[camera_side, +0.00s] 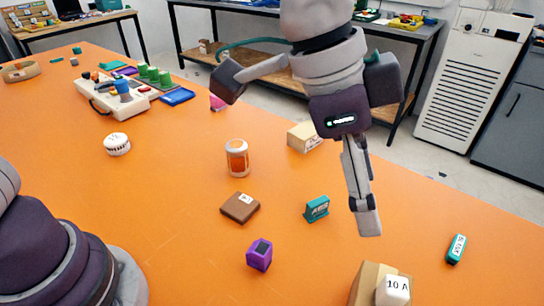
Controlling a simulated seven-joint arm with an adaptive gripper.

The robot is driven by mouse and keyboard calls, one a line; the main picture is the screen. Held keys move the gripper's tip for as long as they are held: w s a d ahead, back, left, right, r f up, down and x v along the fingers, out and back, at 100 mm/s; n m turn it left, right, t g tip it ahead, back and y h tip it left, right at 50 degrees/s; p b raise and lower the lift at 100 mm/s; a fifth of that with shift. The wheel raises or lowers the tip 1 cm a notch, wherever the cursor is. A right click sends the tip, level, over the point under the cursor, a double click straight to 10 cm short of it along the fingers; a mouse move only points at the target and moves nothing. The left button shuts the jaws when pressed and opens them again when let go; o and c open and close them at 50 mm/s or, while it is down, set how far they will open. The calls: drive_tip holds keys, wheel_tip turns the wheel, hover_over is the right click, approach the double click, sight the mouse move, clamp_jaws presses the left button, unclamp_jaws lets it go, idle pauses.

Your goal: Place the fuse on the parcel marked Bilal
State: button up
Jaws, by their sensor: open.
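A white block marked "10 A" (397,291), which looks like the fuse, is at the bottom edge of the view. It overlaps a tan cardboard box (367,283) that the frame cuts off; I cannot tell whether it rests on it or stands in front. Another tan box (303,137) with a white label stands farther back, behind my gripper's left side. I cannot read the name Bilal on either box. My gripper (367,222) is open and points down, seen nearly edge-on. Nothing shows between its fingers, and it appears above and beyond the white block.
Near my gripper are a teal block (317,208), a purple block (259,255), a brown flat box (240,207), an orange jar (237,158) and a teal labelled piece (456,249). A white round item (117,144) and a device with green parts (115,97) stand left. Orange table between them is clear.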

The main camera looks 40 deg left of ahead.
drive_tip(key=a+r+n+t+y, duration=0.15)
drive_tip(key=a+n, duration=0.35)
drive_tip(key=a, duration=0.7)
drive_tip(key=s+a+f+n+t+y, duration=0.1)
drive_tip(key=s+a+n, duration=0.2)
drive_tip(key=a, duration=0.3)
drive_tip(key=s+a+f+n+t+y, duration=0.1)
drive_tip(key=s+a+n, duration=0.2)
drive_tip(key=a, duration=0.4)
drive_tip(key=shift+s+a+f+n, duration=0.3)
drive_tip(key=shift+n, duration=0.5)
